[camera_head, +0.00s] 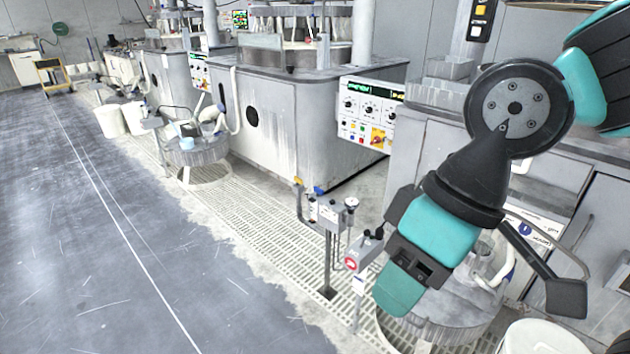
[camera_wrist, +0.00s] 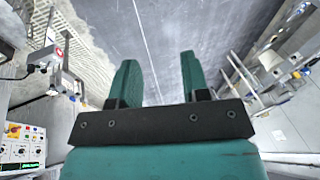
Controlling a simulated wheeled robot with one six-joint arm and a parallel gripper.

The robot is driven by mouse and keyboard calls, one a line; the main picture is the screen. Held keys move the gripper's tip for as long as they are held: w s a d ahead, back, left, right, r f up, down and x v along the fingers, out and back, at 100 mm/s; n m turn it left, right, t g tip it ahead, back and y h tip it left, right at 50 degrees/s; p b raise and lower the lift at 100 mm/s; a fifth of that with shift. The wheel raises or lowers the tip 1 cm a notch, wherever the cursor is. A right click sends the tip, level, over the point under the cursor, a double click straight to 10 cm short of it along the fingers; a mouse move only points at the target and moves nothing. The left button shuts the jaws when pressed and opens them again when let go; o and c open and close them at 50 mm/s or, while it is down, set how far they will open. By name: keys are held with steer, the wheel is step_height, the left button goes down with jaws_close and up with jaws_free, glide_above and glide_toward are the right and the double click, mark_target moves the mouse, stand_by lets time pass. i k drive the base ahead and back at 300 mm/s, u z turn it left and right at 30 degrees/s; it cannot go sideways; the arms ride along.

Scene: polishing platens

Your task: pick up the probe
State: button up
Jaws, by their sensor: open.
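My gripper (camera_wrist: 160,72) is open in the wrist view, its two teal fingers apart with only distant floor showing between them. In the head view my gripper (camera_head: 400,292) points downward at the lower right, above and in front of a round drum-like stand. I cannot pick out the probe with certainty in either view. It may be hidden behind my arm or too small to tell.
A post with a small grey box and red round button (camera_head: 351,264) stands just left of my gripper. The round stand (camera_head: 440,325) is partly hidden by my arm. Polishing machines (camera_head: 290,115) line the back. The dark floor (camera_head: 90,220) at left is clear.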

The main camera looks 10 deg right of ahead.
mark_target(352, 203)
steer(key=u, duration=0.2)
steer(key=i, duration=1.7)
steer(key=u, duration=0.15)
